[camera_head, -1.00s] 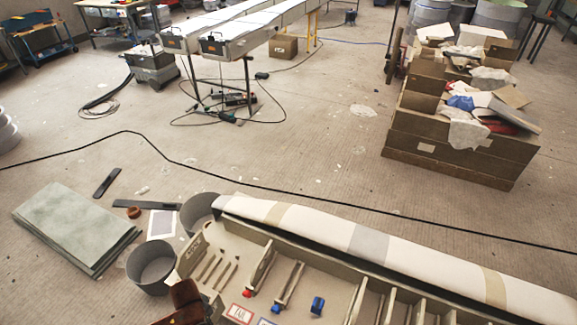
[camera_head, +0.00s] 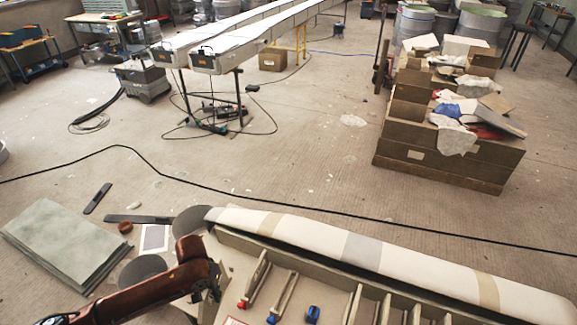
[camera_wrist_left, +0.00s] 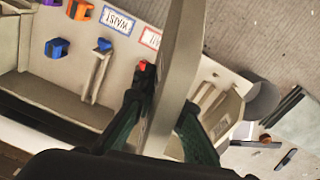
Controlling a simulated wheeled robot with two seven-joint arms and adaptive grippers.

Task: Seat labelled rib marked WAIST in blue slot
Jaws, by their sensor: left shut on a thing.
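My left gripper (camera_head: 212,286) is above the left end of the mould tray (camera_head: 228,244). In the wrist view the left gripper (camera_wrist_left: 160,108) is shut on a pale flat rib (camera_wrist_left: 178,70), which stands up between the fingers. I cannot read the mark on the rib. Below are a blue-framed WAIST label (camera_wrist_left: 117,20) and a red-framed label (camera_wrist_left: 150,38). A slotted rail with a blue end (camera_wrist_left: 104,45) lies beside the WAIST label. A separate blue block (camera_wrist_left: 56,48) and a red piece (camera_wrist_left: 143,66) are near. The right gripper is not in view.
A padded cream roll (camera_head: 400,257) runs along the tray's far side. An orange block (camera_wrist_left: 79,9) is in the tray. Beyond, a cable (camera_head: 300,205) crosses open floor.

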